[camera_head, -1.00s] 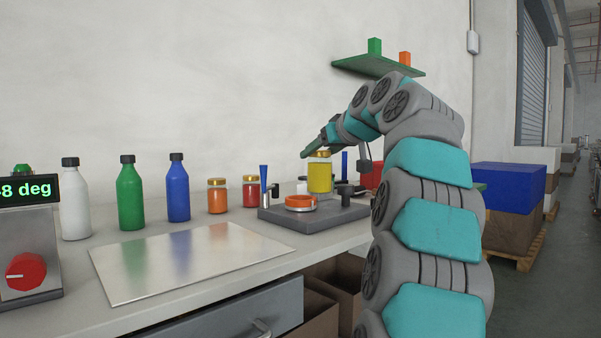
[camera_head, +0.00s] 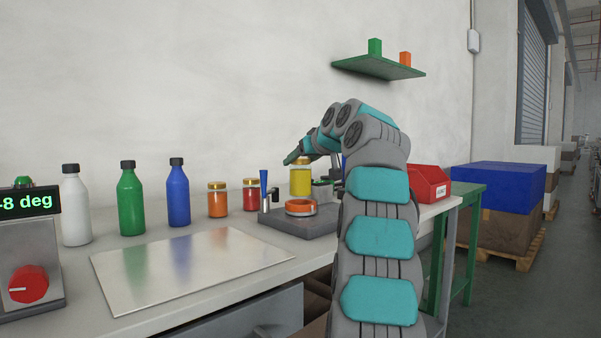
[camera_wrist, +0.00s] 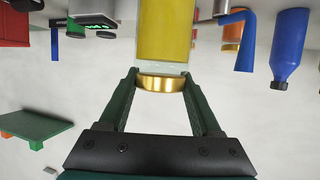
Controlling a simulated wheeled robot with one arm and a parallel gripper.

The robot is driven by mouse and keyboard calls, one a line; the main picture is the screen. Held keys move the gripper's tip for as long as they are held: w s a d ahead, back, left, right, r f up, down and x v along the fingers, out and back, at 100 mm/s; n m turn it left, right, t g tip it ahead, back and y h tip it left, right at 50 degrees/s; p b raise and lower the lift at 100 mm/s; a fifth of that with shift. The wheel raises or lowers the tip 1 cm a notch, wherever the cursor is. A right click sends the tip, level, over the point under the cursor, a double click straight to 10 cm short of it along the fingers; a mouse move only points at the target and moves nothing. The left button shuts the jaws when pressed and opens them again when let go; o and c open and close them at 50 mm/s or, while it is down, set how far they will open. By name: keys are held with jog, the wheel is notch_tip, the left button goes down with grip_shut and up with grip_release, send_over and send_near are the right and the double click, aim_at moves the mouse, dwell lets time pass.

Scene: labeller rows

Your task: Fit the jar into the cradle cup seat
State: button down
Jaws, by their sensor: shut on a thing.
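The jar (camera_head: 301,182) is yellow with a gold lid, upright in the head view. My gripper (camera_head: 300,160) holds it from above. In the wrist view, which looks upside down, the green fingers of my gripper (camera_wrist: 160,85) are shut on the gold lid of the jar (camera_wrist: 164,35). The cradle (camera_head: 284,223) is a dark grey block on the bench. Its cup seat (camera_head: 300,207) is an orange ring. The jar's bottom appears just above or behind the ring; I cannot tell whether they touch. The inside of the seat is hidden.
A blue lever (camera_head: 263,183) stands on the cradle's left. Orange (camera_head: 217,201) and red (camera_head: 251,195) jars and several bottles stand further left. A metal plate (camera_head: 190,265) lies in front. A red bin (camera_head: 429,184) is at right, a green shelf (camera_head: 378,67) on the wall.

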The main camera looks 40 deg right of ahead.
aim_at(306, 169)
jog(key=shift+s+f+b, duration=0.1)
jog(key=shift+f+b, duration=0.45)
jog(key=shift+f, duration=1)
jog(key=shift+f, duration=0.2)
jog(key=shift+c, duration=0.4)
grip_release()
jog(key=shift+r, duration=0.1)
jog(key=shift+r, duration=0.2)
jog(key=v, duration=1.2)
jog(key=shift+f, duration=0.15)
